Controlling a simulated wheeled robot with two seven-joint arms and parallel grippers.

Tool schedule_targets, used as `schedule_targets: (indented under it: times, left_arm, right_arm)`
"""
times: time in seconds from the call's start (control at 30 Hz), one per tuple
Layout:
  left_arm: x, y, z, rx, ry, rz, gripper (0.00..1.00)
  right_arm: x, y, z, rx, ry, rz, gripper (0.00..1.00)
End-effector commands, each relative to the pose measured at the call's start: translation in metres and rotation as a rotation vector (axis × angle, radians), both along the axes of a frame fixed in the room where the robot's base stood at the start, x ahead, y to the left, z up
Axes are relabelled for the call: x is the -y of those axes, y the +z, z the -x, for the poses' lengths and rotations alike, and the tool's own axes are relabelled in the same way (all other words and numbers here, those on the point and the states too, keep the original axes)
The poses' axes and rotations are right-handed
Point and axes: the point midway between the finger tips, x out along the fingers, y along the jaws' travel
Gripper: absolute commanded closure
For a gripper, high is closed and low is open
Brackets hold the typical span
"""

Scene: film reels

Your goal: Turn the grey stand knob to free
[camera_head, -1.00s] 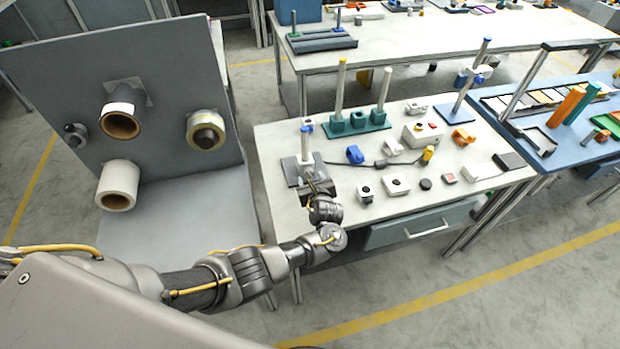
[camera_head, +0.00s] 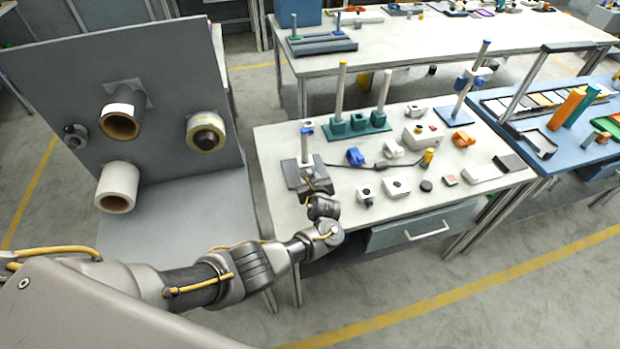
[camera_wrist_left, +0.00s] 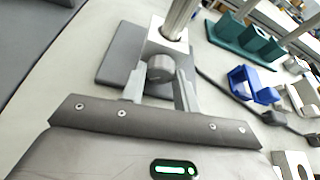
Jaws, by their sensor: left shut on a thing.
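The grey stand has a dark grey base plate (camera_head: 291,175), a pale block and an upright metal post (camera_head: 305,147) with a blue piece at its top. It stands at the left end of the white table. In the left wrist view the round grey knob (camera_wrist_left: 160,68) sits on the front of the pale block (camera_wrist_left: 160,42). My left gripper (camera_wrist_left: 160,82) is shut on the knob, with one finger on each side of it. In the head view my left gripper (camera_head: 314,186) is in front of the stand and hides the knob. My right gripper is not in view.
A teal holder (camera_head: 357,123) with upright rods stands behind. A blue clamp (camera_head: 355,156) lies just right of the stand, and several small parts lie farther right. A grey panel (camera_head: 125,95) with rolls rises at the left.

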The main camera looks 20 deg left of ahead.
Motion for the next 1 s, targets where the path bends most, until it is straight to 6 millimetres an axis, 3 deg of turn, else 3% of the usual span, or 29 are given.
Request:
schedule_targets:
  times: [0.17, 0.37, 0.7, 0.73, 0.9, 1.0]
  left_arm:
    - [-0.002, 0.003, 0.002, 0.075, 0.000, 0.123, 0.92]
    - [-0.003, 0.000, 0.002, 0.175, 0.001, 0.278, 0.92]
    - [-0.002, 0.000, 0.001, 0.195, -0.001, 0.307, 0.93]
    - [-0.002, 0.000, 0.001, 0.194, -0.001, 0.307, 0.68]
    - [-0.002, 0.000, 0.001, 0.194, -0.001, 0.307, 0.48]
    - [-0.002, -0.001, 0.001, 0.194, -0.001, 0.306, 0.48]
  right_arm:
    - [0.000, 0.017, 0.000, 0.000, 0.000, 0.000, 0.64]
    - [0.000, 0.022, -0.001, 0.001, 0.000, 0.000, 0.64]
    - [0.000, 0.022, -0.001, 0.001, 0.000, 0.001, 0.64]
    - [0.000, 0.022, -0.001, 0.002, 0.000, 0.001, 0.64]
    - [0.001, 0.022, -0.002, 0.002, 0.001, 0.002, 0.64]
    - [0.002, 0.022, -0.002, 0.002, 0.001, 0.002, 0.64]
